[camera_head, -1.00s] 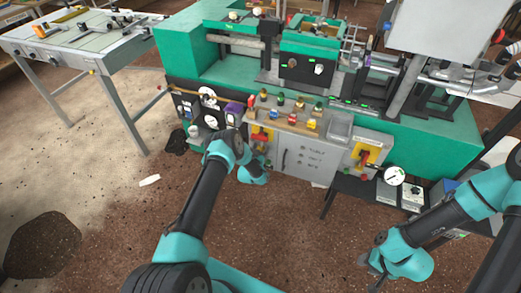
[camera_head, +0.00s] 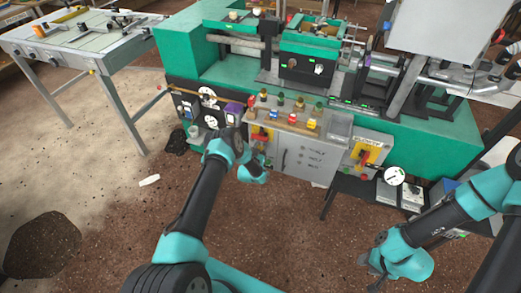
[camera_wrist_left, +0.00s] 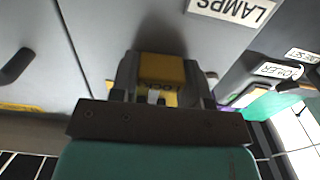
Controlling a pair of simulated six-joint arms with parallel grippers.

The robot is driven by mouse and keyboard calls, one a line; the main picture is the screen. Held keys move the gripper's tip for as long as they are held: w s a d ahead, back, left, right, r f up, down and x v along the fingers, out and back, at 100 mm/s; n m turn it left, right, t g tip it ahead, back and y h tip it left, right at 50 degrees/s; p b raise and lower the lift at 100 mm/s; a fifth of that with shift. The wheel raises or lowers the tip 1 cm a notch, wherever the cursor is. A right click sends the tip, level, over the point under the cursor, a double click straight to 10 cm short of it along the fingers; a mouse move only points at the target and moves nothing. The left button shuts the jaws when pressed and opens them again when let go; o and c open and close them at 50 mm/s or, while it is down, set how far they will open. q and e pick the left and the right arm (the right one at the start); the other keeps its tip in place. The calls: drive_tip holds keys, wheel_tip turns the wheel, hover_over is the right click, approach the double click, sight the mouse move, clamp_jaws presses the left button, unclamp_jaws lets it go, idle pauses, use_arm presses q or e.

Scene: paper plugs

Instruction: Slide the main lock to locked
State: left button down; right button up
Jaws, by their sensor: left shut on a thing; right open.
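My left gripper (camera_wrist_left: 162,85) is shut on a yellow block (camera_wrist_left: 162,68), which I take to be the main lock's slider. The block stands out from a grey panel in the left wrist view, and dark letters on yellow, seemingly "LOCK", show below it between the fingers. In the head view my left gripper (camera_head: 262,160) is at the left part of the machine's grey front; its fingertips and the lock are hard to make out there. My right gripper (camera_head: 376,268) is open and empty at the lower right, away from the machine.
The green machine (camera_head: 225,65) has a control shelf with coloured knobs (camera_head: 296,118) above the grey cabinet door (camera_head: 306,160). A red and yellow switch (camera_head: 366,157) and a round gauge (camera_head: 394,175) are to the right.

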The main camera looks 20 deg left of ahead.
use_arm(q)
drive_tip(key=shift+r, duration=1.05)
drive_tip(key=c, duration=0.6)
unclamp_jaws()
drive_tip(key=shift+s, duration=0.1)
drive_tip(key=s, duration=1.7)
drive_tip(key=shift+d, duration=0.35)
drive_tip(key=shift+s, duration=0.1)
